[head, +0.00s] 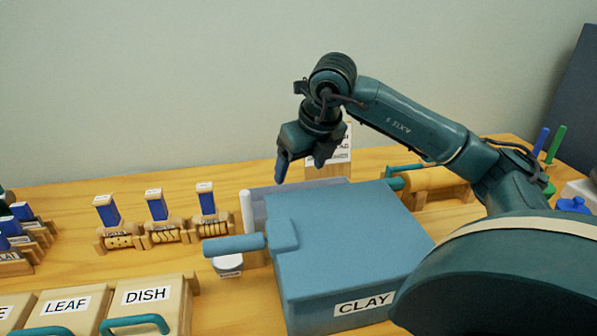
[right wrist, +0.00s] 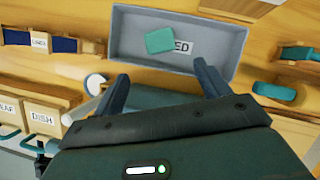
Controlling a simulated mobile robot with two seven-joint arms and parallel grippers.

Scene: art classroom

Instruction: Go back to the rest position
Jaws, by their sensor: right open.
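My right gripper (head: 301,163) is raised over the back of the table, fingers pointing down, jaws apart with nothing between them. In the right wrist view its two fingers (right wrist: 161,76) are spread near the edge of a grey tray (right wrist: 228,25). A teal block (right wrist: 160,39) lies in that tray, beside a label ending in "ED". In the head view the tray is mostly hidden behind the blue CLAY box (head: 345,245). My right arm reaches in from the right, above and in front of that box. My left gripper is not in view.
Several blue-handled stamps (head: 157,207) stand in wooden holders at the back left. The LEAF box (head: 66,305) and DISH box (head: 146,297) are at the front left. A small white jar (head: 228,264) sits beside the CLAY box. A wooden roller (head: 440,180) lies behind my arm.

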